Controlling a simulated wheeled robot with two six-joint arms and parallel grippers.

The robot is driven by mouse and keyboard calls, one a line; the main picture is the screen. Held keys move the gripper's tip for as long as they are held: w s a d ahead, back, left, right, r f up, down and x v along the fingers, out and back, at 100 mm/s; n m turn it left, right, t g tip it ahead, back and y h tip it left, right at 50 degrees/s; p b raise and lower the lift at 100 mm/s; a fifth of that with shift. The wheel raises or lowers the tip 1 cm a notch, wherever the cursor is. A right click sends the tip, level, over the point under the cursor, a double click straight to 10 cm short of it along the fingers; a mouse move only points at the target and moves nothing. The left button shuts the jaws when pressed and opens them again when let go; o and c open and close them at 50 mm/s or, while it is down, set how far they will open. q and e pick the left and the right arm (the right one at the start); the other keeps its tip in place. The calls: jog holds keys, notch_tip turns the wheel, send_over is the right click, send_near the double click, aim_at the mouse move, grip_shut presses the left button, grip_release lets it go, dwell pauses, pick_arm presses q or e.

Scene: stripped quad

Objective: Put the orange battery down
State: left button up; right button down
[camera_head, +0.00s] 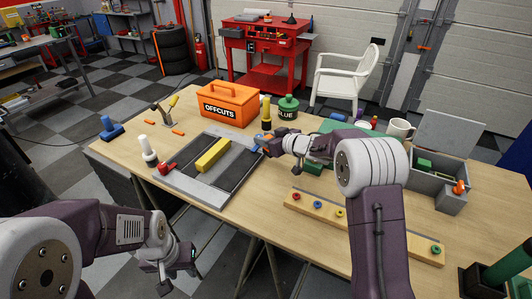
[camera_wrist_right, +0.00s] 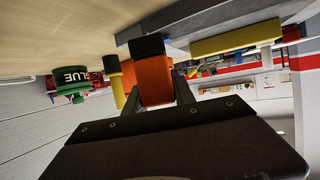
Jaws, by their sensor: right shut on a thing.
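The orange battery (camera_wrist_right: 154,82), with a black end (camera_wrist_right: 148,46), is between the fingers of my right gripper (camera_wrist_right: 157,92) in the wrist view. That gripper (camera_head: 270,144) is shut on it. In the head view the gripper is at the right edge of the grey tray (camera_head: 188,191) and hides most of the battery. In the wrist view the black end points towards the tabletop; I cannot tell whether it touches. My left gripper (camera_head: 178,266) is low at the left, off the table's front edge, and its jaw opening is unclear.
A yellow block (camera_head: 212,154) lies on the tray. An orange OFFCUTS box (camera_head: 228,103), a yellow-and-black cylinder (camera_head: 265,113) and a green GLUE pot (camera_head: 287,108) stand behind. A wooden strip with coloured rings (camera_head: 325,212) lies in front. Bare tabletop shows between tray and strip.

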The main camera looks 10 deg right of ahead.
notch_tip(320, 180, down, 4)
jog(key=shift+s+r+b, duration=0.1)
jog(key=shift+r+b, duration=0.1)
jog(key=shift+b, duration=0.65)
jog(key=shift+f, duration=0.25)
jog(key=shift+r, duration=0.1)
jog(key=shift+f, duration=0.2)
jog(key=c, duration=1)
grip_release()
jog(key=shift+c, duration=0.2)
jog(key=shift+r, duration=0.15)
